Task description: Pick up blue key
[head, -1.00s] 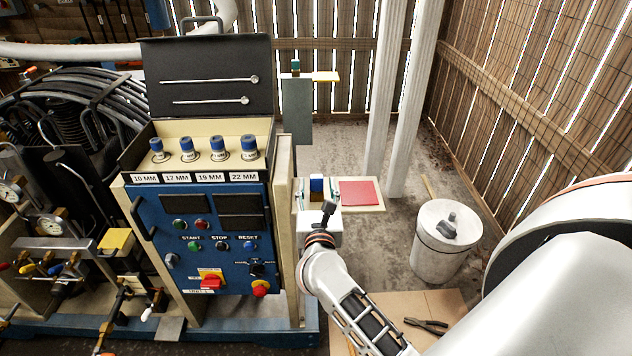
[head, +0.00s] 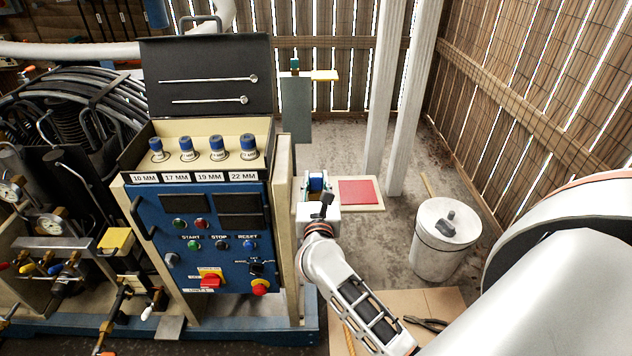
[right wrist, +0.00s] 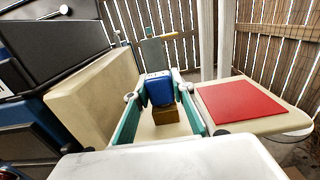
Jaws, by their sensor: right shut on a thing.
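The blue key (head: 316,181) is a small blue block on the tan shelf to the right of the blue control panel. In the right wrist view the blue key (right wrist: 159,88) stands upright above a brass-coloured block (right wrist: 166,115). My right gripper (right wrist: 158,84) has its teal fingers on both sides of the key and is shut on it. In the head view the right gripper (head: 317,186) partly hides the key and its base. I cannot tell whether the key is lifted. My left gripper is not in view.
A red square (head: 358,191) lies on the shelf just right of the key. The panel's tan side wall (head: 285,200) stands close on the left. A white lidded bucket (head: 440,245) and pliers (head: 428,323) are to the right.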

